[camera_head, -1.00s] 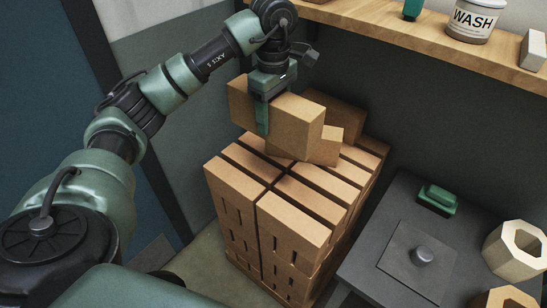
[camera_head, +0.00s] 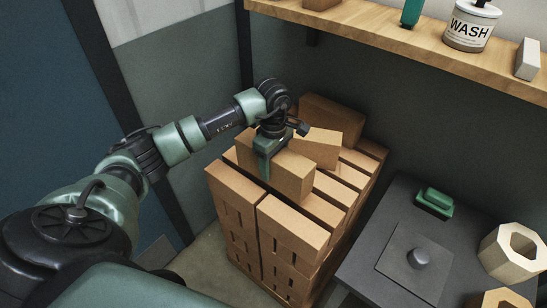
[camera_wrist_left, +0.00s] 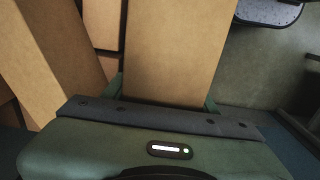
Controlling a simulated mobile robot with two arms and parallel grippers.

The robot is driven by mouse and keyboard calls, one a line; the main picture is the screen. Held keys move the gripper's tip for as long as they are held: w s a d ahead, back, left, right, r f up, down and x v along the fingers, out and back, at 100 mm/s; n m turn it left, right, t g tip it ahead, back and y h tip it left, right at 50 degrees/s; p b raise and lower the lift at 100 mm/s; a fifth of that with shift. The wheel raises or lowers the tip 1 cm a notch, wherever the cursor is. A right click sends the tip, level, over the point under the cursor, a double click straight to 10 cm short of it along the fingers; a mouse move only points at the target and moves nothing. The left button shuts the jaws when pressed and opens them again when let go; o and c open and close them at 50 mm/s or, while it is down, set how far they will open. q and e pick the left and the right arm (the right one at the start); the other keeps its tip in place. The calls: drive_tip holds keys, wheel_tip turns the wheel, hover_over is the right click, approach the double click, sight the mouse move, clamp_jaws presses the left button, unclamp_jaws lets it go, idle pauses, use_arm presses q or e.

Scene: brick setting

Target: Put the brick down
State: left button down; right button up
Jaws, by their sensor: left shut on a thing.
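A tan brick (camera_head: 290,176) is held in my left gripper (camera_head: 266,160), low over the top layer of the brick stack. It looks level and appears to rest on or just above the bricks below; I cannot tell if it touches. The left wrist view shows the brick (camera_wrist_left: 178,50) filling the middle, between the fingers of my left gripper (camera_wrist_left: 165,95). The brick stack (camera_head: 292,230) stands in the corner in several layers with gaps between bricks. My right gripper is not in view.
Another brick (camera_head: 322,146) lies on top just behind the held one, and a larger one (camera_head: 332,118) is behind it. A dark table (camera_head: 356,270) at right holds a green block (camera_head: 435,202) and hexagonal pieces (camera_head: 512,252). A wooden shelf (camera_head: 400,45) runs above.

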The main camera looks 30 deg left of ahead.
sight(273, 174)
use_arm(q)
wheel_tip(273, 174, down, 3)
drive_tip(key=shift+p, duration=0.35)
drive_tip(key=shift+w+f, duration=0.1)
drive_tip(key=shift+f, duration=0.25)
drive_tip(key=shift+f, duration=0.1)
drive_tip(key=shift+c, duration=2.2)
unclamp_jaws()
drive_tip(key=shift+s, duration=0.2)
